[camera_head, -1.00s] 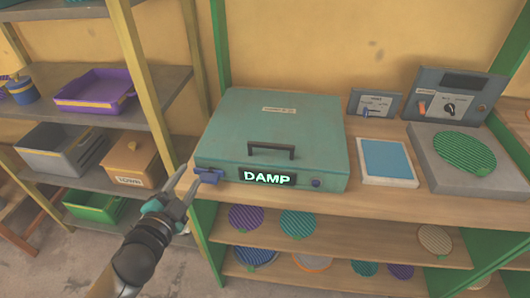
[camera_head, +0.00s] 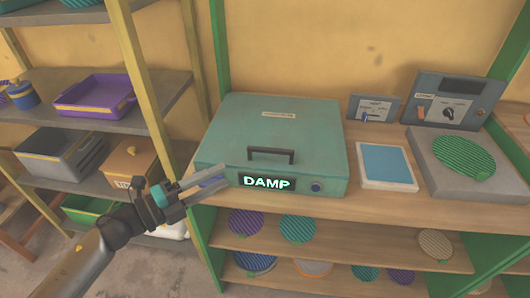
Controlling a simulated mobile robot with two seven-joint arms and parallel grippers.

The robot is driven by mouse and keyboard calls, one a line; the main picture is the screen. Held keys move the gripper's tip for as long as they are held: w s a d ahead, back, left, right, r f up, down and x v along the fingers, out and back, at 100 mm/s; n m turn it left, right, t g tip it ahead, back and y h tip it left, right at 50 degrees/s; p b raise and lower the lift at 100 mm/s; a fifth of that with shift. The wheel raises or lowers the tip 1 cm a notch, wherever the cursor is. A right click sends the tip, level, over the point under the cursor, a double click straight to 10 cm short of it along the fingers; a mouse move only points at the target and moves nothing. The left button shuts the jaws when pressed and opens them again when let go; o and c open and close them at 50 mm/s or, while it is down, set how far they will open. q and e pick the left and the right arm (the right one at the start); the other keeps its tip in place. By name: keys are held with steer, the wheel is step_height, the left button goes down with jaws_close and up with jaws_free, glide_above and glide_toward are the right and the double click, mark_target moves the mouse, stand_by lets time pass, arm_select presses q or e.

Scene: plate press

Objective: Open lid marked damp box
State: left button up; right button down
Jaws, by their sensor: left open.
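The damp box (camera_head: 222,160) is a teal case on the bench top, with a glowing DAMP sign (camera_head: 267,183) on its front. Its lid (camera_head: 305,125) is down and carries a dark handle (camera_head: 270,155) near the front edge. A blue latch (camera_head: 212,183) at the front left is partly hidden by my left gripper (camera_head: 226,176). The gripper is open, its two fingers pointing right with the latch seen between them. I cannot tell whether they touch it. A round blue knob (camera_head: 316,187) is at the front right. My right gripper is out of view.
A pale tray with a blue panel (camera_head: 388,158), a grey block with a green striped disc (camera_head: 465,152) and two control boxes (camera_head: 447,98) stand right of the box. Striped discs (camera_head: 298,228) lie on shelves below. A green post (camera_head: 218,45) and left shelving (camera_head: 140,115) flank the box.

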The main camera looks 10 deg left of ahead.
mark_target(268, 152)
arm_select(q)
steer(key=x, duration=1.3)
steer(key=shift+w+d, duration=0.15)
jaws_close()
stand_by(1.0)
